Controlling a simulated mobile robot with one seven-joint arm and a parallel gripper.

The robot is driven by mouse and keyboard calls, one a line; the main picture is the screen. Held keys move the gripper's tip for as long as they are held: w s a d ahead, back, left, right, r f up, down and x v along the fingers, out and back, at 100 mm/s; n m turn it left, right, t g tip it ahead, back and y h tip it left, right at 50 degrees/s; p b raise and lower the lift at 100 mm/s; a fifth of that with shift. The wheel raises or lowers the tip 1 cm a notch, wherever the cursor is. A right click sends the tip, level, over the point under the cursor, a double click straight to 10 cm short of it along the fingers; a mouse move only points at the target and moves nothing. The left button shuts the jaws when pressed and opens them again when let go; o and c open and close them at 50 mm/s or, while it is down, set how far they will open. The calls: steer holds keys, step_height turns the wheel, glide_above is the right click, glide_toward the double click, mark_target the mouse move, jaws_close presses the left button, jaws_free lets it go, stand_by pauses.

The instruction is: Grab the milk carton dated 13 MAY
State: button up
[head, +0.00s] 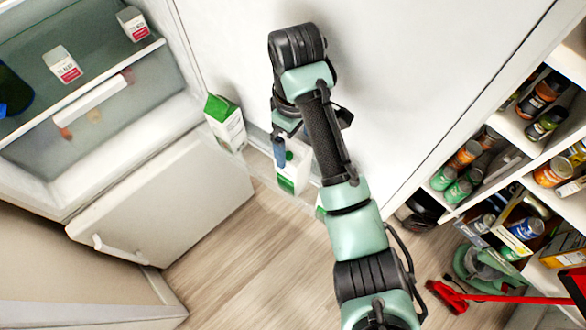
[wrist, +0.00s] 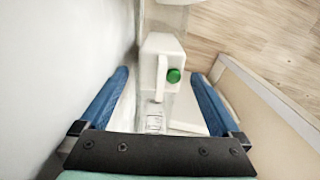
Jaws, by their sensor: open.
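A white container with a green cap (wrist: 160,60) lies between the two blue fingers of my gripper (wrist: 160,76) in the wrist view. The fingers are spread, with a gap on each side. In the head view my gripper (head: 279,152) is partly hidden by my arm, beside a white and green carton (head: 293,172) in the open fridge door. A second green-topped carton (head: 226,124) stands to its left in the door. A small label (wrist: 155,122) shows below the container in the wrist view. I cannot read any date on these cartons.
Two small red-labelled cartons (head: 62,65) (head: 133,24) stand on the fridge shelf at left; their print is too small to read. A cream panel edge (wrist: 265,100) runs close to my right finger. Shelves of cans (head: 540,100) stand at right. The wooden floor (head: 240,260) is mostly clear.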

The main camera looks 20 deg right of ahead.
mark_target(294, 151)
steer(key=shift+f+b, duration=0.45)
steer(key=shift+f, duration=0.3)
steer(key=shift+a+f+p, duration=0.1)
steer(key=shift+f+p, duration=0.4)
steer(key=shift+f, duration=1.25)
steer(key=shift+w, duration=0.1)
steer(key=shift+c, duration=0.3)
steer(key=shift+r, duration=0.1)
jaws_close()
